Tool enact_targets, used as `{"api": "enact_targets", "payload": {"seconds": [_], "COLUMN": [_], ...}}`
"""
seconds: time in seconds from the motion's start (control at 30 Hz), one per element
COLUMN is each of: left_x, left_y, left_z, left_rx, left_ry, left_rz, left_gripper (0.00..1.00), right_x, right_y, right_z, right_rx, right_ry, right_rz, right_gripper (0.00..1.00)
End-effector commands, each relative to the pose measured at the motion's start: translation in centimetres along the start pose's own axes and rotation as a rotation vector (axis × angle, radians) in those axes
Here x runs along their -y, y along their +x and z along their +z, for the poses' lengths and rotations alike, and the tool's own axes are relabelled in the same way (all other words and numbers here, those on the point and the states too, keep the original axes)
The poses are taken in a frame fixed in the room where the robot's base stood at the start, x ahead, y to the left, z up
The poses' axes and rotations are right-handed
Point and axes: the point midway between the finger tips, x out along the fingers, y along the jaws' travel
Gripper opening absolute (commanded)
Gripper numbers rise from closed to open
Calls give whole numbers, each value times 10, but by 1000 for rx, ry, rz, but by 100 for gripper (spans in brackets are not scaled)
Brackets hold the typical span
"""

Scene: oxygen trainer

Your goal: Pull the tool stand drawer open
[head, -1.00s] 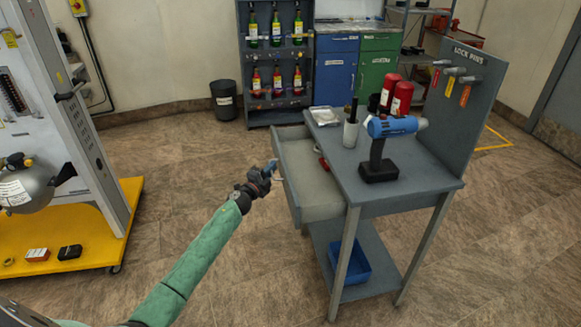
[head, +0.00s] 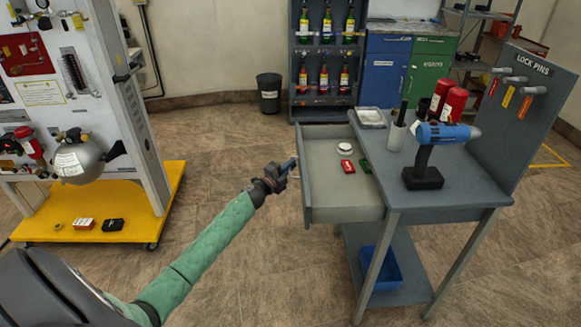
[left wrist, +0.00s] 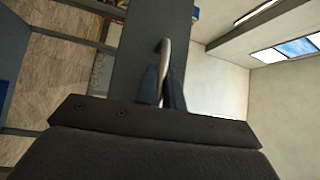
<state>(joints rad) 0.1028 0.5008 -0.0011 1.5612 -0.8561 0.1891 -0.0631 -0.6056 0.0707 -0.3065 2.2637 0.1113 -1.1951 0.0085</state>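The grey tool stand (head: 440,200) is at the right in the head view. Its drawer (head: 338,213) is pulled well out to the left, and its inside shows. A red item (head: 347,165), a white round item (head: 345,149) and a green item (head: 365,166) lie in it. My left gripper (head: 289,165) is at the outer face of the drawer front. In the left wrist view its fingers (left wrist: 162,92) are closed around the metal drawer handle (left wrist: 165,60). The handle is mostly hidden in the head view. My right gripper is not in view.
A blue drill-like tool (head: 424,160), a white cup (head: 396,137) and red cylinders (head: 453,104) stand on the stand's top. A blue bin (head: 382,270) sits on the lower shelf. A yellow-based trainer (head: 100,232) is at the left. Floor left of the drawer is clear.

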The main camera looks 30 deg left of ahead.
Motion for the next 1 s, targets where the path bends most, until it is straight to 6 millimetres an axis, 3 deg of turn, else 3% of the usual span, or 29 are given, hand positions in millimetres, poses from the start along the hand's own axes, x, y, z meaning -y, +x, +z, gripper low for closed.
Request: {"api": "enact_targets", "payload": {"seconds": [0.03,0.1,0.47,0.73,1.0], "left_x": [-1,-1,-1,-3,-2], "left_y": [0,0,-3,-34,-66], "left_z": [0,0,0,0,0], "left_rx": [1,1,0,0,1], "left_ry": [0,0,0,-1,-1], "left_rz": [1,1,1,2,2], "left_gripper": [19,31,31,31,31], "right_x": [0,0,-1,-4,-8], "right_y": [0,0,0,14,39], "right_z": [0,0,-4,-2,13], "right_rx": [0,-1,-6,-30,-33], "right_ry": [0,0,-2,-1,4], "right_rz": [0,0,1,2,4], "right_gripper": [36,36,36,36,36]}}
